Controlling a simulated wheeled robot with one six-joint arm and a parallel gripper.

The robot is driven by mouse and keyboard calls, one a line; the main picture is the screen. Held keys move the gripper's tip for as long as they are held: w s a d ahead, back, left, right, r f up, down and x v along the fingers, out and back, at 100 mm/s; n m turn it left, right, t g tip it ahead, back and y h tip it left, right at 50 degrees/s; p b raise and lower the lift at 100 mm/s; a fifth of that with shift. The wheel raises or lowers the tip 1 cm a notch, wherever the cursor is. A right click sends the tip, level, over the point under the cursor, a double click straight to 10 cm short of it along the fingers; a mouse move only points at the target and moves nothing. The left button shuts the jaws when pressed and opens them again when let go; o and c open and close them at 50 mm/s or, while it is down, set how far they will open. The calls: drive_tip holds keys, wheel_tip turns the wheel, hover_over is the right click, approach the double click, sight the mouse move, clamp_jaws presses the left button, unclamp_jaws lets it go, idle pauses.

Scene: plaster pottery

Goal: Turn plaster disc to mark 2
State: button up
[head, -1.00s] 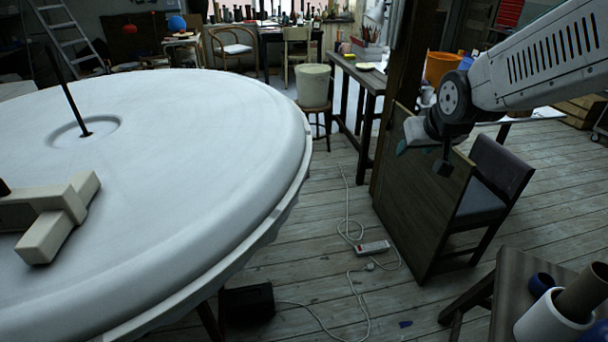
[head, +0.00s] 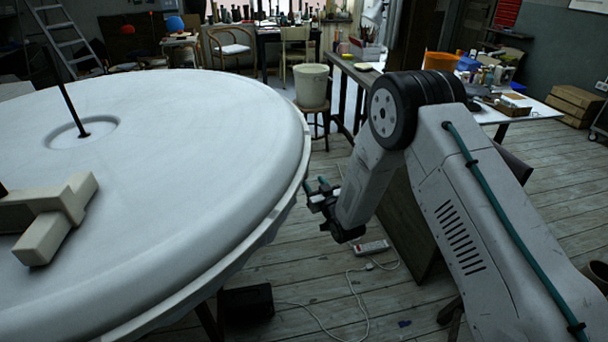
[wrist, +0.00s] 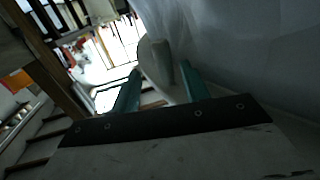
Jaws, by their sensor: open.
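The large white plaster disc (head: 220,150) fills the left of the head view, with a round hollow and a thin black rod (head: 66,95) near its middle. No mark can be made out on it. In the wrist view my gripper (wrist: 160,85) is open, and a pale rounded lug (wrist: 157,66) shows between and beyond the fingertips, beside the disc's white side (wrist: 230,45). Whether the fingers touch anything cannot be told.
A pale cross-shaped block (head: 55,220) lies on the disc at left. A power strip (head: 371,247) and cable lie on the floor below my gripper. A stool with a bucket (head: 312,85) and a workbench stand behind.

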sight(306, 176)
drive_tip(key=shift+w+a+f, duration=0.3)
drive_tip(key=shift+w+a, duration=0.1)
drive_tip(key=shift+a, duration=0.05)
drive_tip(key=x, duration=0.6)
drive_tip(key=shift+w+a+r, duration=0.1)
drive_tip(key=shift+w+a, duration=0.05)
drive_tip(key=shift+w, duration=0.1)
